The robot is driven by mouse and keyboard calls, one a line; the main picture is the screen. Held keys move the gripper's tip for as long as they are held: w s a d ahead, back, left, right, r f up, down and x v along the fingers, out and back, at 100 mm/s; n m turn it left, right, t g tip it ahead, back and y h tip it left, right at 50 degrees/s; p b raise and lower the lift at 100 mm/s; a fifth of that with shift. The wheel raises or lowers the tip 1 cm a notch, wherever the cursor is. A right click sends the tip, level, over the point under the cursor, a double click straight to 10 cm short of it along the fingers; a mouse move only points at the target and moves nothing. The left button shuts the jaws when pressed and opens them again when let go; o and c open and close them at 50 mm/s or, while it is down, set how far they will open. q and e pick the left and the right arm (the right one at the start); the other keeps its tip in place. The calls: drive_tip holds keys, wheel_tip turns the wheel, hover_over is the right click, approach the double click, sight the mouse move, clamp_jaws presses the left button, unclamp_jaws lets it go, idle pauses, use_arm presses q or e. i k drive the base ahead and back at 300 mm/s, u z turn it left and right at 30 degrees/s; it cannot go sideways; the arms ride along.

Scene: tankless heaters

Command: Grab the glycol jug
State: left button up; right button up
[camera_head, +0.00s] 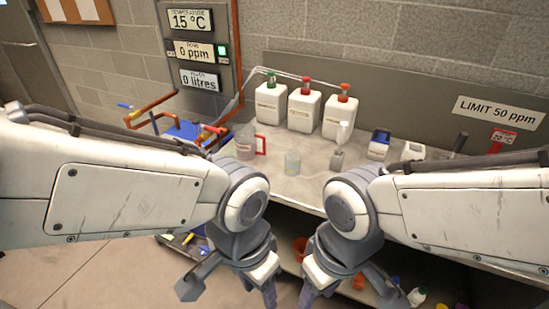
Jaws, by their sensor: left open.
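A grey, see-through jug with a red handle (246,141) stands on the left part of the bench, its handle facing right. Three white containers with green, red and orange tops stand behind it: the left one (270,103), the middle one (304,106) and the right one (340,112). Their labels are too small to read, so I cannot tell which vessel holds glycol. My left gripper (228,291) is open and empty, low in front of the bench. My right gripper (346,291) is beside it, with its fingers apart. Neither gripper touches a vessel.
A blue-and-white device (379,144) and a grey handled tool (460,143) are farther right. Coloured items lie on a shelf below.

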sight(245, 136)
drive_tip(key=k, duration=0.65)
drive_tip(key=u, duration=0.7)
drive_tip(key=i, duration=1.3)
drive_tip(key=z, duration=0.7)
drive_tip(key=i, duration=0.5)
drive_tip(key=z, duration=0.6)
